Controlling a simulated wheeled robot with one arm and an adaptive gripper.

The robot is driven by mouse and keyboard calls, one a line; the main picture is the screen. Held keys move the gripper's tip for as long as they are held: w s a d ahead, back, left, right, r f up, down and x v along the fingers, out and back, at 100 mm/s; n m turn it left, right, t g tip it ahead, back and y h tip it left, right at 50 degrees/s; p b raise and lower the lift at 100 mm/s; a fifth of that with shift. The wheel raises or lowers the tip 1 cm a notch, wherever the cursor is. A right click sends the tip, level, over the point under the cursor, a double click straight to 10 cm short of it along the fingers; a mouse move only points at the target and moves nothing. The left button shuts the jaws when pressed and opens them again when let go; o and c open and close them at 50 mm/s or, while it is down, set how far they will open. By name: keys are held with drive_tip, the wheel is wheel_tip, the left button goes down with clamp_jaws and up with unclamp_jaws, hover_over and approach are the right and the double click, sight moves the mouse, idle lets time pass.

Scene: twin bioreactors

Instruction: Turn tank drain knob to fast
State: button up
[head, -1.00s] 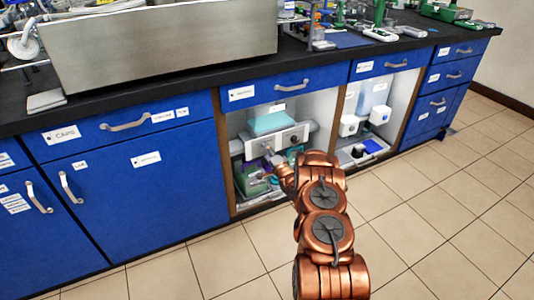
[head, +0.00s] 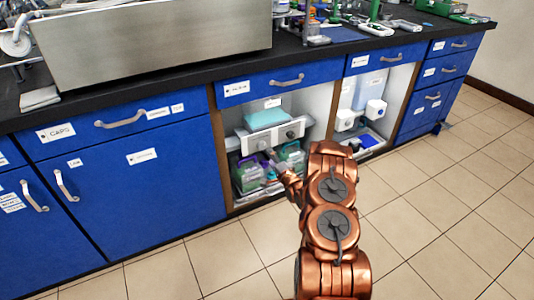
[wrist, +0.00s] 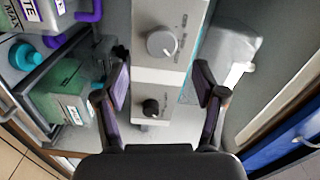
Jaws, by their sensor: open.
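A pale control panel (head: 272,137) with two knobs sits in the open cabinet bay under a teal-topped tank (head: 266,117). In the wrist view the panel (wrist: 150,79) runs up the middle. It has a large silver knob (wrist: 161,41) near the top and a smaller dark knob (wrist: 151,108) lower down. The print beside the knobs is too small to read, so I cannot tell which is the drain knob or its setting. My gripper (wrist: 162,80) is open and empty, its fingers on either side of the panel in the picture, apparently apart from both knobs.
Green and purple containers (head: 250,174) stand below the panel, left of my gripper in the wrist view. A blue cabinet front (wrist: 295,140) shows at right there. White bottles (head: 376,111) stand in the neighbouring bay. The tiled floor (head: 430,210) is clear.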

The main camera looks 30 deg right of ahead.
drive_tip(key=shift+s+a+r, duration=0.1)
drive_tip(key=shift+s+a, duration=0.05)
drive_tip(key=shift+s, duration=1)
drive_tip(key=shift+s+a, duration=0.1)
drive_tip(key=shift+s, duration=1.05)
drive_tip(key=shift+r, duration=0.1)
